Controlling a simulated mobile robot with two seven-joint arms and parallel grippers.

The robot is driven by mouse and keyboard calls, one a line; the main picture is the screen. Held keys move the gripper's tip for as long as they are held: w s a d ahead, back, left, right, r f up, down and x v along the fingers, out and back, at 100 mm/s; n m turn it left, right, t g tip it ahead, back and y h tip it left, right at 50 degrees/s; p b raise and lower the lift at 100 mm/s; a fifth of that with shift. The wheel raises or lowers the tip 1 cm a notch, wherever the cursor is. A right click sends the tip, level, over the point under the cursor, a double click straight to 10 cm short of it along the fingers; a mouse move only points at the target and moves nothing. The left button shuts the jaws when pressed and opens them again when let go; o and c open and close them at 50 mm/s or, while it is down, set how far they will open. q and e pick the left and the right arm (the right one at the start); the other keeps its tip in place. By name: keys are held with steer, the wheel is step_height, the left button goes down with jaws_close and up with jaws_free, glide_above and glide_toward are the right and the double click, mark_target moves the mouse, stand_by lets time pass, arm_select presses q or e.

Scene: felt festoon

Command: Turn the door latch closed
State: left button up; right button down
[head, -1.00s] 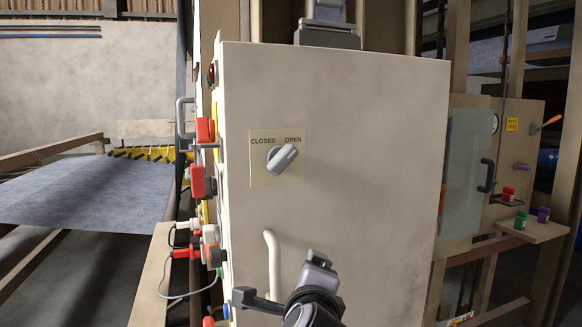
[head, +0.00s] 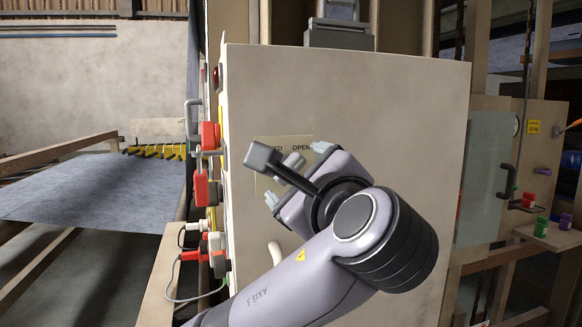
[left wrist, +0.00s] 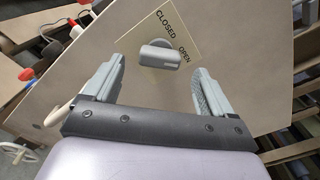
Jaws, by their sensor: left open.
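The grey door latch (head: 293,161) sits on a cream plate marked CLOSED and OPEN on the cabinet door (head: 400,110). In the left wrist view the latch (left wrist: 160,55) points towards the word OPEN. My left gripper (head: 298,174) is open in front of the plate, and my arm covers part of the door and of the label. In the left wrist view its fingers (left wrist: 160,72) stand on either side of the latch's line, short of it, with nothing between them gripped. My right gripper is not in view.
A pale door handle (head: 275,252) is below the plate, partly behind my arm. Red switches and plugs (head: 208,135) project from the cabinet's left side, with a cable below. A shelf (head: 545,236) with small coloured items stands at the right.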

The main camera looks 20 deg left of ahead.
arm_select(q)
steer(key=shift+p+x, duration=0.4)
steer(key=shift+x, duration=1.95)
steer(key=c, duration=1)
